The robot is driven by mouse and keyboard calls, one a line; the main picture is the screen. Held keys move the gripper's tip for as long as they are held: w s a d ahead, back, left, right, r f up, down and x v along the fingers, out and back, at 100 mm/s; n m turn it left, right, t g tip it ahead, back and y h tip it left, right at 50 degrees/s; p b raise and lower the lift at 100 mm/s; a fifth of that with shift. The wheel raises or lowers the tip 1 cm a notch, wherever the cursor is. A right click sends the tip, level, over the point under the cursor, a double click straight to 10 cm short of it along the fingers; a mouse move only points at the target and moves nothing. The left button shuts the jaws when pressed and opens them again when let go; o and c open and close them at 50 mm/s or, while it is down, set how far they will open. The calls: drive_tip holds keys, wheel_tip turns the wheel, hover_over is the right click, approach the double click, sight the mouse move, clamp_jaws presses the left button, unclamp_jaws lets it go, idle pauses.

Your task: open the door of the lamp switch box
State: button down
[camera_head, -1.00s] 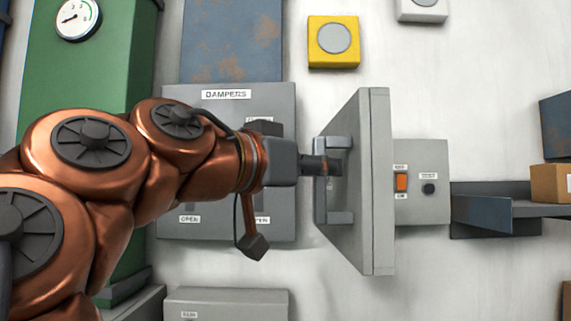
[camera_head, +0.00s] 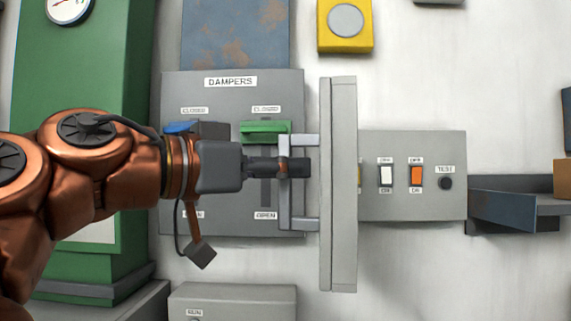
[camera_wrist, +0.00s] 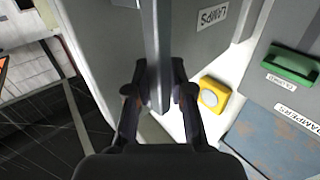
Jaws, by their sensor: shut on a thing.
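The grey door (camera_head: 340,230) of the lamp switch box stands swung out from the wall, almost edge-on in the head view. Its bracket-shaped handle (camera_head: 304,223) points left. My gripper (camera_head: 292,168) is shut on the upright bar of this handle. In the wrist view the bar (camera_wrist: 153,40) runs between the fingers (camera_wrist: 158,95), and the door face (camera_wrist: 100,45) carries a LAMPS label (camera_wrist: 212,16). The uncovered box panel (camera_head: 400,207) shows a white switch (camera_head: 386,176), an orange switch (camera_head: 417,176) and a TEST button (camera_head: 446,183). The door hides the panel's left part.
Left of the door is the DAMPERS panel (camera_head: 230,105) with a green handle (camera_head: 265,132) and a blue one (camera_head: 180,128), close to my gripper. A yellow box (camera_head: 345,43) is above. A shelf (camera_head: 515,205) juts out right of the switch box. A grey box (camera_head: 235,301) sits below.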

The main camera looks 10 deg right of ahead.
idle(0.3)
drive_tip(key=c, duration=1.1)
unclamp_jaws()
drive_tip(key=shift+a, duration=0.15)
drive_tip(key=shift+v, duration=5.8)
